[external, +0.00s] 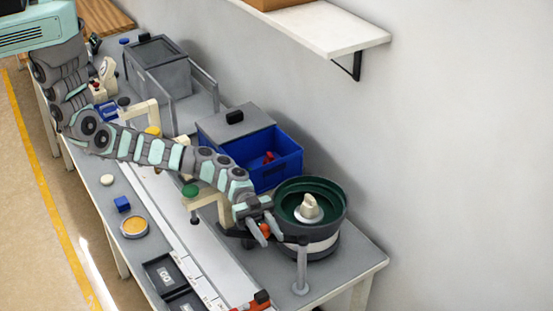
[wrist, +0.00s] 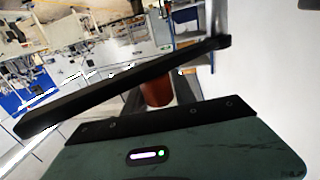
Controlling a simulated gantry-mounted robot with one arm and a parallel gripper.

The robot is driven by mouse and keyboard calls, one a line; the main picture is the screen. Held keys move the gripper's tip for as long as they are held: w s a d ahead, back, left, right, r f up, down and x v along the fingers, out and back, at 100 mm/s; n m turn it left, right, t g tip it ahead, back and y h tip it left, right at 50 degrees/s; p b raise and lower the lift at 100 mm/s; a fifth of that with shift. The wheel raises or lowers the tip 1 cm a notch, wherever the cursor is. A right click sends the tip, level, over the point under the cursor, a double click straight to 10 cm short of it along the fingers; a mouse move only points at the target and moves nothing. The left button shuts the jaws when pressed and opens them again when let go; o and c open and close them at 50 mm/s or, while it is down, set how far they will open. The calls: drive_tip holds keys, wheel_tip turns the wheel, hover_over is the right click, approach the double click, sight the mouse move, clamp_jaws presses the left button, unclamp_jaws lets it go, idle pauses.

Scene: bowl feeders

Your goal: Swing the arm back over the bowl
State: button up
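The bowl is a dark green round feeder bowl (external: 343,206) with a cream knob (external: 310,207) at its centre, near the right end of the bench. My gripper (external: 264,232) is at the bowl's left front side, outside the rim. An orange-red part (external: 264,230) shows between its two grey fingers, and the fingers appear closed on it. In the wrist view, a red-brown cylinder (wrist: 157,93) sits between a dark bar and a dark plate, its ends partly hidden. The bowl cannot be made out in the wrist view.
A grey post (external: 301,268) stands in front of the bowl. A blue bin (external: 284,166) with red pieces is behind my forearm. A cream bracket with a green button (external: 190,190) stands beside the arm. A white shelf (external: 330,32) hangs on the wall above.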

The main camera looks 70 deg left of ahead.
clamp_jaws()
idle(1.0)
